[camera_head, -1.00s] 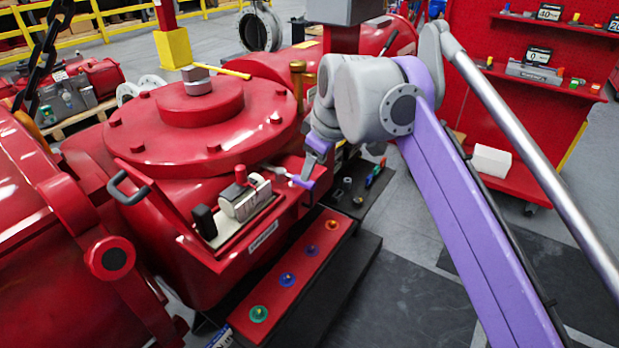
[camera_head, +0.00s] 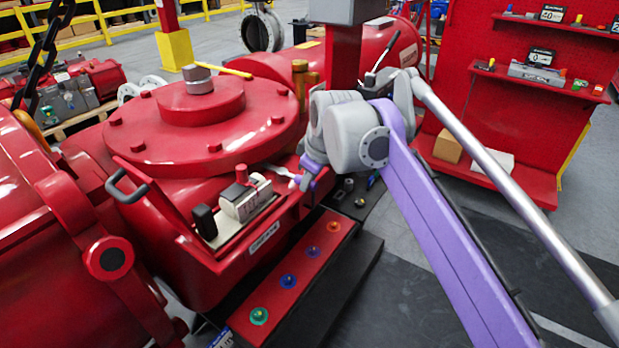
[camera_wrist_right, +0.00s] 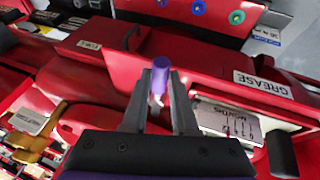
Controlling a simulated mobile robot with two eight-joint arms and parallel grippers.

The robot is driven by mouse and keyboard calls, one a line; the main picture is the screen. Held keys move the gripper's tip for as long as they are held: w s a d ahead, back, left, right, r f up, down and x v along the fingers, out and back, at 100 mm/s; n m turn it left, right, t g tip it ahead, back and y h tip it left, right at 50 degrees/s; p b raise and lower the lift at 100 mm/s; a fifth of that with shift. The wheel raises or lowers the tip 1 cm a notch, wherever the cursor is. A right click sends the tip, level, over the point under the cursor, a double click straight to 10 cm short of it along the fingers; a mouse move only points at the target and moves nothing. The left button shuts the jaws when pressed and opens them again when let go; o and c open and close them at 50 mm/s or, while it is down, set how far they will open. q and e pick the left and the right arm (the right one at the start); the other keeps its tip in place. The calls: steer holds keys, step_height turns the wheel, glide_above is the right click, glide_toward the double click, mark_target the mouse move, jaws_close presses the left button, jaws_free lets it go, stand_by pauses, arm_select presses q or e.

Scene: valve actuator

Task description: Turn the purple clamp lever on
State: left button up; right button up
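The purple clamp lever has a purple tip and a white stem. In the right wrist view its purple tip (camera_wrist_right: 160,73) stands up between the finger ends of my right gripper (camera_wrist_right: 157,104). Small gaps show beside it, so the fingers look apart. In the head view the lever's pale stem (camera_head: 281,173) sticks out from the red valve body toward my right gripper (camera_head: 312,168), which is right at its tip. The gripper partly hides the tip there. My left gripper is in neither view.
A white label block (camera_head: 245,199) and a black block (camera_head: 204,221) sit on the ledge left of the lever. A red panel with several coloured buttons (camera_head: 291,280) lies in front. A red post (camera_head: 345,60) rises behind the gripper. A red shelf rack (camera_head: 500,95) stands at right.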

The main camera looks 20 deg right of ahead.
jaws_close()
stand_by(1.0)
